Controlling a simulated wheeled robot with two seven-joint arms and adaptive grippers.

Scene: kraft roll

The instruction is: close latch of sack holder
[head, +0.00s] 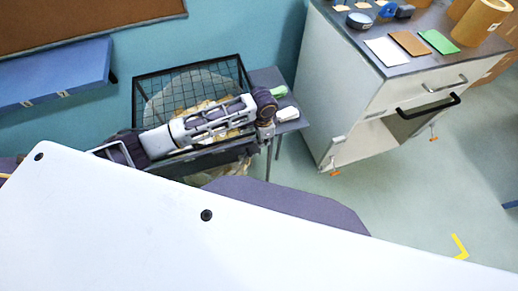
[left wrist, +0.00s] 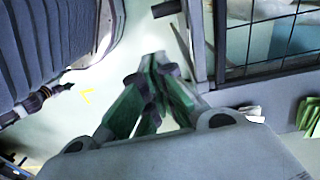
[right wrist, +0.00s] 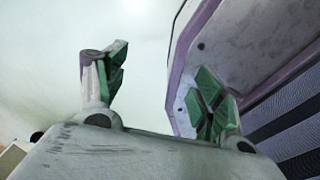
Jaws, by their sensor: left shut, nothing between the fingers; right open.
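The sack holder (head: 242,78) is a black wire-mesh frame by the wall in the head view, with a pale sack (head: 165,100) inside it. My left arm lies across its front. My left gripper (head: 266,132) points down near the holder's right front corner. In the left wrist view, its green-padded fingers (left wrist: 155,62) are shut and empty, close beside a grey upright post (left wrist: 196,40) of the holder. A short dark bar (left wrist: 166,9) sticks out from this post; I cannot tell whether it is the latch or whether the fingers touch it. My right gripper (right wrist: 160,68) is open and empty, away from the holder.
A small grey table (head: 265,78) with a green item (head: 279,92) and a white item (head: 287,114) stands right of the holder. A white cabinet (head: 345,100) stands farther right. A blue shelf (head: 60,75) is on the wall at left.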

